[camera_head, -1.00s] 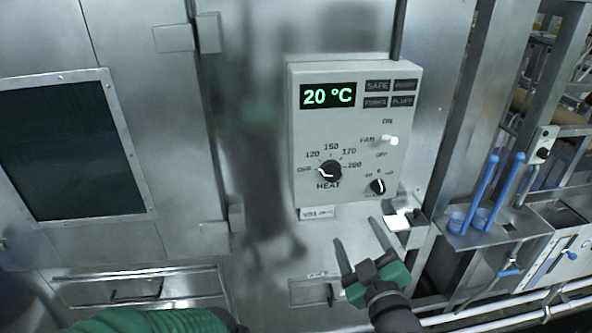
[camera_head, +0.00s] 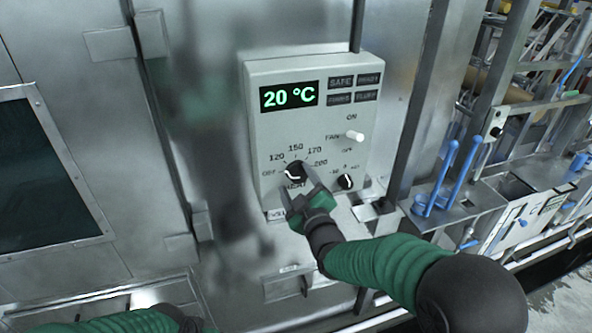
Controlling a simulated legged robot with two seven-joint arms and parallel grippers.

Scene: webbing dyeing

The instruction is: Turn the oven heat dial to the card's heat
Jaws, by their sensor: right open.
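The oven control panel (camera_head: 257,150) is a pale box on the steel oven front, with a green display (camera_head: 289,96) reading 20 °C. The black heat dial (camera_head: 296,169) sits low on it, inside a scale from OFF through 120, 150 and 170 to 200. Its white mark appears to be on the lower left, towards OFF. My right gripper (camera_head: 297,188) is open at the dial's lower edge, with its fingers apart; contact cannot be told. It covers part of the HEAT lettering. My left forearm shows at the bottom left, its gripper out of view. No card's heat is readable.
A white fan switch (camera_head: 354,135) and a smaller black knob (camera_head: 345,181) sit right of the dial. A dark oven window (camera_head: 45,175) is at the left. Blue-handled tools (camera_head: 447,175) stand on a steel bench at the right.

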